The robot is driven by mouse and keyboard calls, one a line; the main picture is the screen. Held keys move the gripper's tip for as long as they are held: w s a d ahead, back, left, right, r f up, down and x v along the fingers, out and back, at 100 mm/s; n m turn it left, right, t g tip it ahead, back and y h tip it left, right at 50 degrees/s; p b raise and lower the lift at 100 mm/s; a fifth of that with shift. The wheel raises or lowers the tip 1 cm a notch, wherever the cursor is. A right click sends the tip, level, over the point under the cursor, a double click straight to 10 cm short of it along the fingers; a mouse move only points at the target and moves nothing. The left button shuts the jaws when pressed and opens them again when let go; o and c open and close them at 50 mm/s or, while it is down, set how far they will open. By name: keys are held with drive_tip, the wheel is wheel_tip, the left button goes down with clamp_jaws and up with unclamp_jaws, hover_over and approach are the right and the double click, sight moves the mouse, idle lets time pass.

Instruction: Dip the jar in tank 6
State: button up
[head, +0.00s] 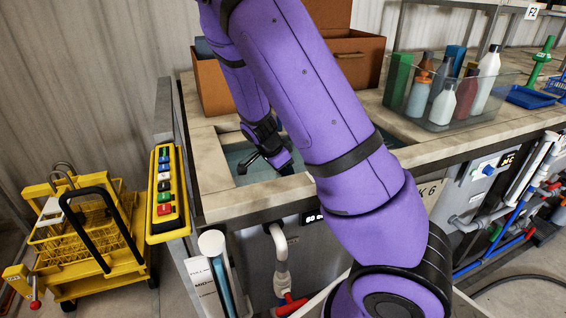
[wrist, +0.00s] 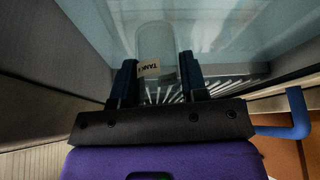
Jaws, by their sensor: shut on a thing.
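My gripper (wrist: 158,72) is shut on a clear jar (wrist: 156,38) with a pale label reading "TANK" on its near part. In the wrist view the jar stands out faintly against the pale blue-green liquid of the tank (wrist: 225,25). I cannot tell how much of the jar is below the surface. In the head view the tank (head: 213,178) is an opening in the stone-like worktop, with my gripper (head: 252,162) low in it. The jar is hidden in the head view.
A brown box (head: 213,85) stands behind the tank. A clear bin of bottles (head: 440,105) stands to the right. A yellow button panel (head: 164,190) is at the left edge, with a yellow cart (head: 80,240) beyond. A blue bent bar (wrist: 298,115) is right of my gripper.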

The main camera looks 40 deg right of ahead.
drive_tip(key=shift+f, duration=5.45)
drive_tip(key=shift+a+r, duration=0.1)
drive_tip(key=shift+r, duration=9.15)
